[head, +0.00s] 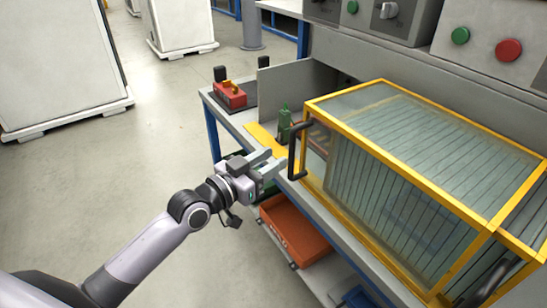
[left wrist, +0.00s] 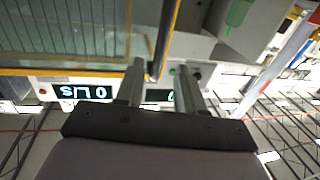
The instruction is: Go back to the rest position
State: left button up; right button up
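My left gripper (head: 268,166) is in front of the workbench, near the black door handle (head: 297,152) of the yellow-framed glass case (head: 335,113). Its two fingers are spread apart with nothing between them. In the left wrist view the open fingers of my left gripper (left wrist: 158,90) point toward the bench, with the dark handle (left wrist: 166,35) beyond them. Whether a finger touches the handle is hard to tell. My right gripper does not show in either view.
A green object (head: 284,122) stands on the bench left of the case. A red device (head: 230,95) sits at the bench's far left end. A red-orange bin (head: 294,232) is below the bench top. White cabinets (head: 60,60) stand on the left. The floor between is clear.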

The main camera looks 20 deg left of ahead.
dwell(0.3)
pick_arm(q)
jog(key=s+a+f+n+g+y, duration=0.2)
jog(key=s+f+g+y, duration=0.3)
jog(key=s+f, duration=1.9)
jog(key=shift+a+n+g+y+p, duration=0.2)
jog(key=shift+n+g+y+p, duration=0.1)
jog(key=shift+n+y, duration=0.2)
jog(key=shift+d, duration=0.1)
